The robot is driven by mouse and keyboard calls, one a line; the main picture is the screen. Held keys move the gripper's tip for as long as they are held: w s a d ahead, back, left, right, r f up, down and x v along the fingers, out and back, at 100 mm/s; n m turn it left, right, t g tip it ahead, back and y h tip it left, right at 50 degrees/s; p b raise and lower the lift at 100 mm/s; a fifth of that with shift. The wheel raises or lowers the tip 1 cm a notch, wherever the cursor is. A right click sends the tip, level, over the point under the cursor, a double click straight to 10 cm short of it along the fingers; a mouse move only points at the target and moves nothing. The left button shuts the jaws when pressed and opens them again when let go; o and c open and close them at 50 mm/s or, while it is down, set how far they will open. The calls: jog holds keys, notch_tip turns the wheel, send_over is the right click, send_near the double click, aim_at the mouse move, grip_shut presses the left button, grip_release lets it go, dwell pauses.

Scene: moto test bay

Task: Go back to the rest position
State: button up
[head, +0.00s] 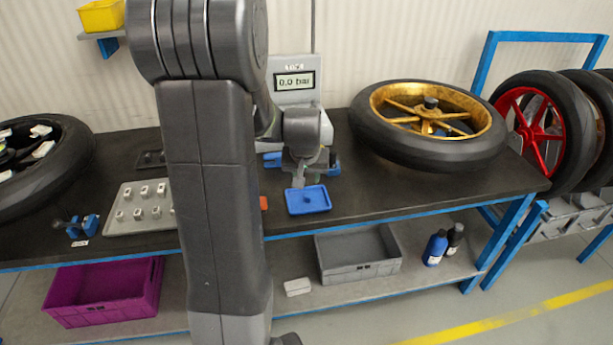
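My gripper (300,178) is in the head view, pointing down over the black bench top (345,195), just behind a small blue tray (308,200). My own dark grey arm covers much of the left middle of the picture and hides part of the bench. The fingers are small and partly merge with the background, so I cannot tell whether they are open or shut. A small dark spot shows on the blue tray; what it is cannot be made out.
A gauge reading 0.0 bar (293,82) stands behind my gripper. A gold-rimmed wheel (385,142) lies on the right, another tyre (62,170) on the left. A grey tray of small parts (120,228) is left of my arm. Grey (360,270) and purple (100,312) crates sit below.

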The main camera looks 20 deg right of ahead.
aim_at(308, 195)
jog(key=shift+f, duration=0.15)
jog(key=x, duration=1.1)
jog(key=shift+w+d+f+p, duration=0.15)
jog(key=shift+w+d+p, duration=0.05)
jog(key=shift+w+p, duration=0.15)
jog(key=shift+s+r, duration=0.1)
jog(key=shift+r, duration=0.5)
